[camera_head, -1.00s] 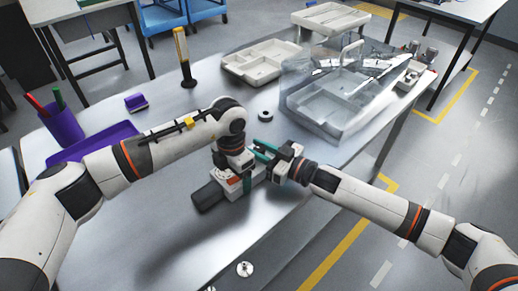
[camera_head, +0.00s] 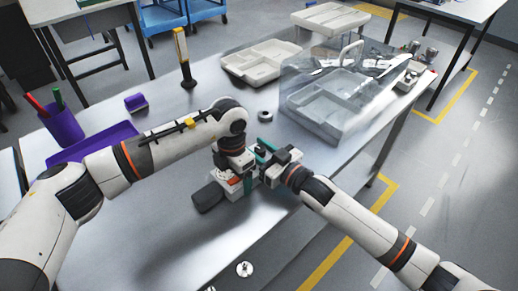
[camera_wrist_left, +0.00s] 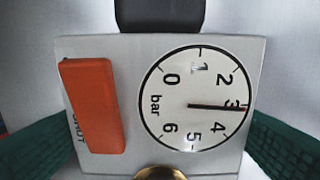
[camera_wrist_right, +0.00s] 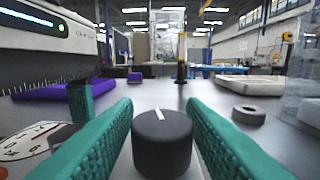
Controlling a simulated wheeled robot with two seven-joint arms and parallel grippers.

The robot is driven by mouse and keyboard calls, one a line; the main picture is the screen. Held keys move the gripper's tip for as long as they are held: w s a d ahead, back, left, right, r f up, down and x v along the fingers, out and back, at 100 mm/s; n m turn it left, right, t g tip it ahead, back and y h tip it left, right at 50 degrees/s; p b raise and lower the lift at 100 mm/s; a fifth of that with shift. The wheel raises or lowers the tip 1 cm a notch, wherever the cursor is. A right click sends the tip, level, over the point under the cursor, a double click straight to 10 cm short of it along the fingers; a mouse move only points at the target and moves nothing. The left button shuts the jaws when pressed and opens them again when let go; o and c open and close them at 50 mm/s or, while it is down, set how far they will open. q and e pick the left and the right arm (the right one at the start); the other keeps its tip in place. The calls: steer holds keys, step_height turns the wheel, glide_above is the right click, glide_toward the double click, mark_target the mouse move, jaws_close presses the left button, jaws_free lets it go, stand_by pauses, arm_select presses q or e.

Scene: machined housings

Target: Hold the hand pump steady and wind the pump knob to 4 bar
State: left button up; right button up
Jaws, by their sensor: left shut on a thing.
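The hand pump (camera_head: 229,191) is a light grey box with a black end (camera_head: 207,197), standing on the table. In the left wrist view its face shows a round gauge (camera_wrist_left: 180,125), an orange-red block (camera_wrist_left: 93,105) and part of a brass piece (camera_wrist_left: 160,173). The gauge needle (camera_wrist_left: 215,107) points at about 3 bar. My left gripper (camera_head: 241,184) is shut on the pump, a teal finger on either side. The dark pump knob (camera_wrist_right: 162,145), with a white mark on top, stands between the fingers of my right gripper (camera_wrist_right: 160,108), which is open around it.
A dark ring (camera_head: 265,116) lies behind the pump. A clear-sided bin (camera_head: 325,110) and a pale tray (camera_head: 262,64) stand farther back. A purple cup (camera_head: 64,127) and purple tray (camera_head: 95,142) are at the left. The front of the table is mostly clear.

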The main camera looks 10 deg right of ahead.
steer(key=v, duration=1.2)
steer(key=shift+d, duration=0.1)
steer(key=shift+w, duration=0.1)
